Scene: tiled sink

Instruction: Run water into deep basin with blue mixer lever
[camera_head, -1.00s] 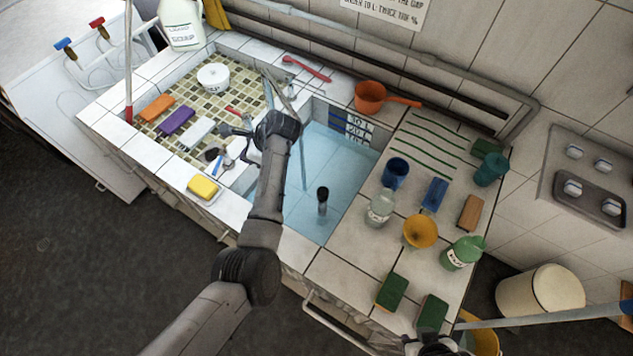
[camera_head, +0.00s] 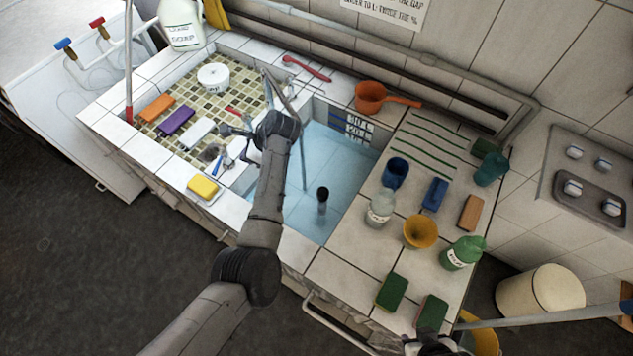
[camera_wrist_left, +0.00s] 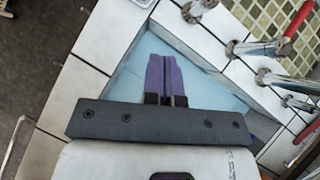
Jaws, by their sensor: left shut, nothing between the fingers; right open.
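The deep basin (camera_head: 350,165) has light blue walls, litre marks on its far wall and a dark standpipe (camera_head: 322,203). A small blue lever (camera_head: 228,163) shows by the divider, left of my left arm. A thin pale vertical line (camera_head: 303,165) hangs below the chrome spout; I cannot tell whether it is water. My left gripper is hidden behind its arm in the head view. In the left wrist view its purple fingers (camera_wrist_left: 166,75) are shut and empty above the basin, apart from the chrome taps. My right gripper (camera_head: 432,330) is open near the front right counter corner, partly cut off.
A shallow mosaic-tiled basin (camera_head: 190,95) lies left, with sponges and a white tub. A red lever (camera_head: 232,110) sits near the divider. An orange dipper (camera_head: 370,97) stands behind the deep basin. Cups, bottles and sponges crowd the right counter. A yellow bucket (camera_head: 483,342) stands front right.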

